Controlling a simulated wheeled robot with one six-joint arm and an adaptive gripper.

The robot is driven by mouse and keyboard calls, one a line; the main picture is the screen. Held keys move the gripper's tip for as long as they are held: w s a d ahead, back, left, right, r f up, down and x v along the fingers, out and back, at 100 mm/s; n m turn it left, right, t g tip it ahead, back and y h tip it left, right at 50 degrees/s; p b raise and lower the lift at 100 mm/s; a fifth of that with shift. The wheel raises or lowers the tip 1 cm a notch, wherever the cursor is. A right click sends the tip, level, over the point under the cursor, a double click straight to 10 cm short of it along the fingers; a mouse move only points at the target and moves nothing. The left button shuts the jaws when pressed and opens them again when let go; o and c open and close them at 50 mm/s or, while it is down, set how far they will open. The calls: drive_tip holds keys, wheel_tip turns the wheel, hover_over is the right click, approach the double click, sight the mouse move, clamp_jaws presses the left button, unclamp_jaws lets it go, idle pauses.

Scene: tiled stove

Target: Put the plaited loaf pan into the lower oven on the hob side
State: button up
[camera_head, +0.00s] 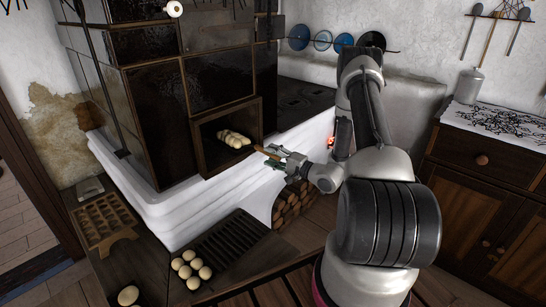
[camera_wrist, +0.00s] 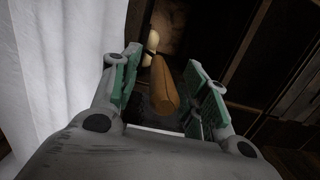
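The plaited loaf (camera_head: 233,138) sits inside the open oven niche (camera_head: 203,150) low in the dark tiled stove, near the hob. The pan under it is mostly hidden. A wooden handle (camera_head: 262,151) sticks out of the niche toward my gripper (camera_head: 272,157). Part of the pale loaf (camera_wrist: 152,41) shows beyond the handle. My gripper is open, just outside the niche.
The white stove ledge (camera_head: 190,207) runs below the niche. The dark hob (camera_head: 303,97) lies behind to the right. Firewood (camera_head: 292,203) is stacked in an opening below. Round buns (camera_head: 190,268), a grate (camera_head: 232,243) and a wooden mould (camera_head: 104,219) lie in front.

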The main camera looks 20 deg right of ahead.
drive_tip(key=shift+s, duration=0.1)
drive_tip(key=v, duration=1.2)
drive_tip(key=v, duration=0.8)
drive_tip(key=shift+s+a, duration=0.15)
drive_tip(key=shift+s, duration=0.4)
drive_tip(key=shift+r, duration=0.1)
